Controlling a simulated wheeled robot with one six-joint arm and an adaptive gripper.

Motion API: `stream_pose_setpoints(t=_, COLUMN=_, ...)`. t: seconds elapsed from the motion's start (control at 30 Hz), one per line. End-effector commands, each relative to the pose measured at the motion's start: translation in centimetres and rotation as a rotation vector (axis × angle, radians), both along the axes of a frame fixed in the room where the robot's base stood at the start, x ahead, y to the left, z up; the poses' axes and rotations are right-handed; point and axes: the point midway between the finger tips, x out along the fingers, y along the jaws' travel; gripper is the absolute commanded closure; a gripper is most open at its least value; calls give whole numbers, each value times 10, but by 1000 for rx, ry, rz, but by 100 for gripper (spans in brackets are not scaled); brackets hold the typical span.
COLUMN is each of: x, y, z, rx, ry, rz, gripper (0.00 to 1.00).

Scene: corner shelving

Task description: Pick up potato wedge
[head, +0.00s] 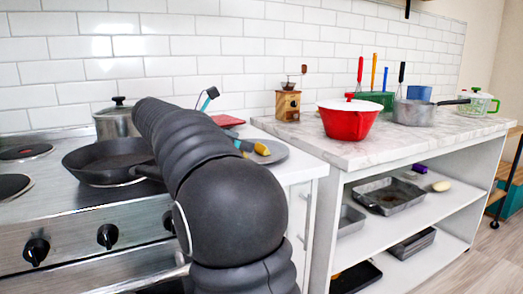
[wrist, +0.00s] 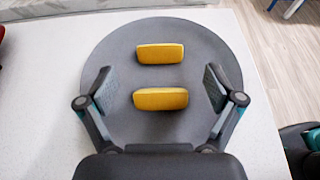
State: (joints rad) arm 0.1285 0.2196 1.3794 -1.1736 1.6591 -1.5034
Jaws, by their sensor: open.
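Two yellow potato wedges lie on a round grey plate (wrist: 110,50) in the wrist view. The far wedge (wrist: 160,53) is beyond my fingertips. The near wedge (wrist: 160,98) lies between my open fingers, with gaps on both sides. My gripper (wrist: 160,88) is open and empty over the plate. In the head view, my arm hides part of the plate (head: 284,150); a yellow wedge (head: 262,149) shows on it beside my gripper (head: 246,146). Whether the fingers are at the wedge's height cannot be told.
A black frying pan (head: 105,162) and a steel pot (head: 116,121) stand on the stove at left. A red bowl (head: 350,120), a wooden grinder (head: 288,104) and a grey saucepan (head: 412,112) stand on the marble counter (head: 350,155) at right. Baking trays (head: 390,196) sit on shelves below.

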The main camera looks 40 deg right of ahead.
Motion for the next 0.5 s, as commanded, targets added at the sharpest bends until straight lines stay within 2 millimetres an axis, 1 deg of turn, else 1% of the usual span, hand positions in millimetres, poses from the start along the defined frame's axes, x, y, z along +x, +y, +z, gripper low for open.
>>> stream_pose_setpoints(t=0.17, x=-2, y=-7, z=-3, rx=0, ry=0, rz=-1, gripper=8)
stream_pose_setpoints(t=0.37, x=-7, y=-31, z=-11, rx=0, ry=1, rz=-3, gripper=8)
stream_pose_setpoints(t=0.4, x=-9, y=-36, z=-18, rx=0, ry=-1, rz=-4, gripper=8)
stream_pose_setpoints(t=0.5, x=-11, y=-46, z=-22, rx=1, ry=-1, rz=-1, gripper=8)
